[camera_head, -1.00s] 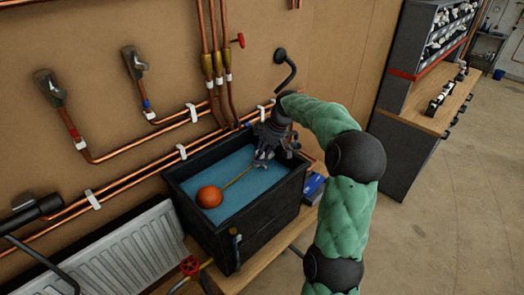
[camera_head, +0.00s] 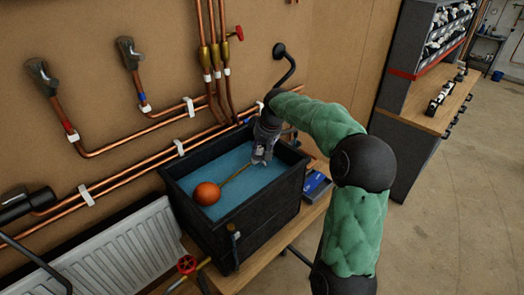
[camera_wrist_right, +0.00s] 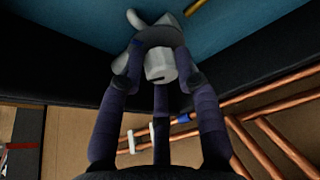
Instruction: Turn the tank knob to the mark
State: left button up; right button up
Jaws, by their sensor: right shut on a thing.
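The black tank (camera_head: 240,218) stands on a wooden bench and holds blue water. An orange float ball (camera_head: 206,194) lies at the water on a thin brass rod. The rod runs towards my right gripper (camera_head: 262,152), at the tank's back right part. In the right wrist view, the fingers of my right gripper (camera_wrist_right: 158,82) are shut around a pale grey knob (camera_wrist_right: 160,62), with a paler lobed part beyond it. The knob is largely covered in the head view. I cannot make out a mark.
Copper pipes (camera_head: 134,167) run along the wall behind the tank. A red handwheel (camera_head: 187,264) stands by its front left, and a white radiator (camera_head: 120,255) is at left. A blue box (camera_head: 316,184) lies on the bench right of the tank. Floor at right is clear.

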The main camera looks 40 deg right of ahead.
jog(key=m, duration=0.1)
jog(key=m+h+b, duration=0.1)
jog(key=m, duration=0.2)
jog(key=shift+w+a+r+m+h+b, duration=0.2)
jog(key=shift+w+r+m+h+b, duration=0.1)
jog(key=shift+h+b, duration=0.1)
jog(key=m+g+h+b, duration=0.1)
jog(key=m, duration=0.2)
jog(key=shift+r+m, duration=0.1)
jog(key=shift+m, duration=0.4)
jog(key=o, duration=1)
jog(key=shift+d, duration=0.1)
jog(key=shift+o, duration=0.4)
jog(key=shift+w+f, duration=0.1)
jog(key=shift+f, duration=0.15)
